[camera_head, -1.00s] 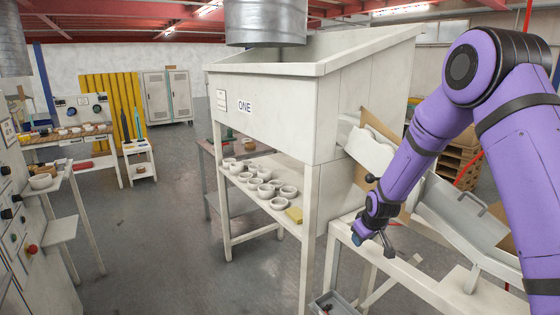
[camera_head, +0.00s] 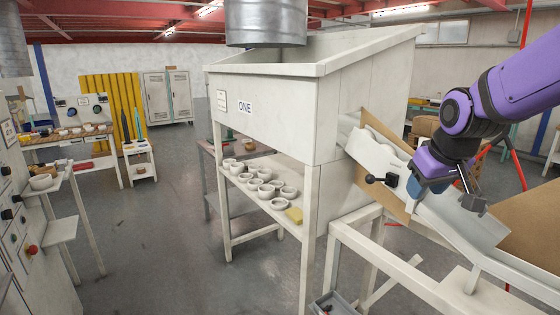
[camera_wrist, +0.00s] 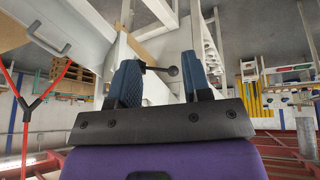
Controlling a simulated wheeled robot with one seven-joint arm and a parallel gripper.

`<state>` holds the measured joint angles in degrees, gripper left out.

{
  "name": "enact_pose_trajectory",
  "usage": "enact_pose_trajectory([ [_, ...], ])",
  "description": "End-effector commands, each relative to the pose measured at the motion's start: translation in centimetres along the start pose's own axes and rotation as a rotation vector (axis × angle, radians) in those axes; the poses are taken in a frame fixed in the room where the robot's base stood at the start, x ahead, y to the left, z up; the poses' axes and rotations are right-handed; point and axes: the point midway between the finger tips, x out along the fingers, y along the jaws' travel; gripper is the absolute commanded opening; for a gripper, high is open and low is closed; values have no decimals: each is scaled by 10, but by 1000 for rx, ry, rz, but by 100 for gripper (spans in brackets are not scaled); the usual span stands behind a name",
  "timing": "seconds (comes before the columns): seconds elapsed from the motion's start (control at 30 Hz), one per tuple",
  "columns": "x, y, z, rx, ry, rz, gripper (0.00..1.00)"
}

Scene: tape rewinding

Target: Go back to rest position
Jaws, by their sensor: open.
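My gripper (camera_head: 414,192) hangs from my purple arm on the right of the head view, over the sloping pale metal chute (camera_head: 480,226). In the wrist view, the two blue fingers of my gripper (camera_wrist: 161,80) stand wide apart, and I see nothing held between them. A black-knobbed lever (camera_head: 371,179) sticks out by the upper chute, just left of the gripper in the head view. In the wrist view, the lever's knob (camera_wrist: 172,71) shows in the gap between the fingers; I cannot tell how far beyond them it is.
A white frame (camera_head: 395,255) supports the chute. A control panel (camera_head: 20,220) is at far left. The middle floor is clear.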

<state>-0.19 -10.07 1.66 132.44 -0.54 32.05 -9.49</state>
Motion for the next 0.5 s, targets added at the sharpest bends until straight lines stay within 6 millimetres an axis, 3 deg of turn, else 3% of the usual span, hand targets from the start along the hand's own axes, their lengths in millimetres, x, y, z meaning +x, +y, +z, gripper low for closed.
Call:
enact_pose_trajectory([
  [0.03,-16,-1,10,14,7,3,44],
  [0.2,-58,-5,48,66,10,7,44],
  [0.5,-112,-16,122,155,17,7,44],
])
